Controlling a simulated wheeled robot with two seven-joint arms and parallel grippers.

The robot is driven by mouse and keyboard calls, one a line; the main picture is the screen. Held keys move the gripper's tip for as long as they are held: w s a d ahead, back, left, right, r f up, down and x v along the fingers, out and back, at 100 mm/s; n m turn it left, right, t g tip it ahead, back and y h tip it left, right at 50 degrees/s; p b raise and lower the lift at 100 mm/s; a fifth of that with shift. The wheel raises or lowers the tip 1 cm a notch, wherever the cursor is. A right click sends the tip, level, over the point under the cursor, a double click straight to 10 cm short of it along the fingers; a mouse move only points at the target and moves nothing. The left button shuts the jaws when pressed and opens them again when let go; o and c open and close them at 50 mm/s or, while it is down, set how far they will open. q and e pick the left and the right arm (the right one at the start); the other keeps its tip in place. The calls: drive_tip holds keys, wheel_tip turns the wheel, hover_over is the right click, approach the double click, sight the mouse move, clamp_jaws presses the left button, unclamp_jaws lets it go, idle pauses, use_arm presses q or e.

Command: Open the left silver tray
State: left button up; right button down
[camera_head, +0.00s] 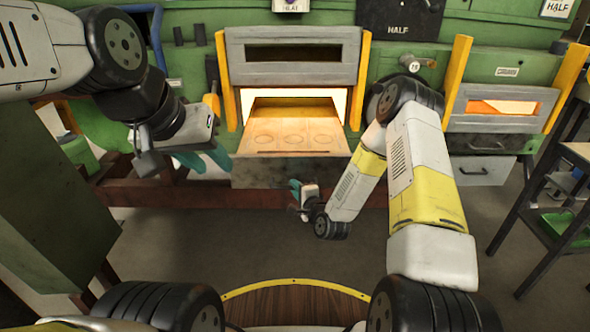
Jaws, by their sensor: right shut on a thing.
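The left silver tray (262,172) is under the lit left furnace opening, with its grey front face partly visible. My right gripper (297,190) is at the lower right part of that face, shut on what appears to be the tray's edge or handle; the fingers hide the contact. My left gripper (206,160) hangs left of the tray and apart from it, with its teal fingers spread and nothing visible between them.
A shelf (293,138) with round marks lies at the glowing opening above the tray. A second silver tray (485,170) with a dark handle is at the right. A dark rack (560,210) stands far right. The floor (230,240) before the furnace is clear.

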drive_tip(key=shift+s, duration=1.75)
drive_tip(key=c, duration=1.4)
unclamp_jaws()
drive_tip(key=v, duration=0.7)
drive_tip(key=shift+s+d, duration=0.2)
drive_tip(key=shift+s, duration=0.15)
drive_tip(key=shift+r, duration=0.1)
